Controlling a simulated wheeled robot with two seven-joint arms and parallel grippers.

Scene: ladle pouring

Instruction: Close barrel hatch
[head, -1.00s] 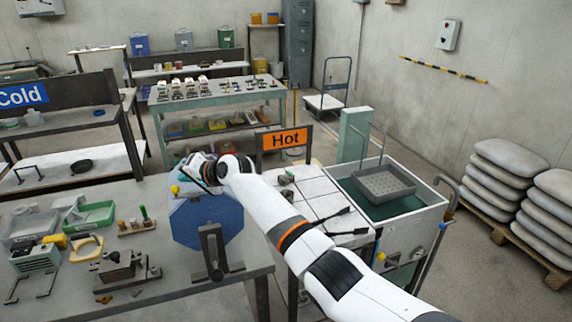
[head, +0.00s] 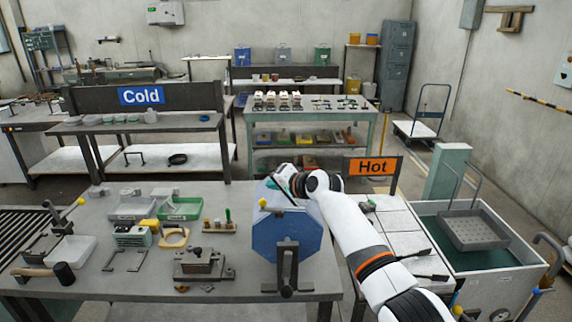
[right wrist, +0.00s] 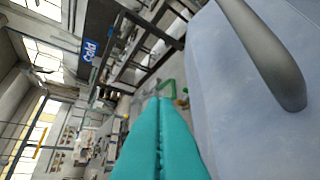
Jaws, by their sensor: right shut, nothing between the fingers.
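The blue faceted barrel (head: 290,238) stands at the right end of the near workbench, on a dark metal stand (head: 287,268). My right gripper (head: 284,180) is at the barrel's top, its teal fingers pressed together and empty. A thin rod with a yellow knob (head: 263,202) shows beside it. In the right wrist view the shut teal fingers (right wrist: 158,105) lie beside a pale blue surface (right wrist: 240,100) with a rounded grey bar (right wrist: 268,55). The fingers look apart from the bar. My arm and hand partly cover the barrel's top; I cannot tell how the hatch stands. My left gripper is out of view.
The grey workbench (head: 110,275) holds trays, a hammer (head: 50,271) and a metal fixture (head: 200,264) left of the barrel. The orange Hot sign (head: 372,166) and a tank (head: 520,262) with a perforated basket (head: 473,229) are to the right.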

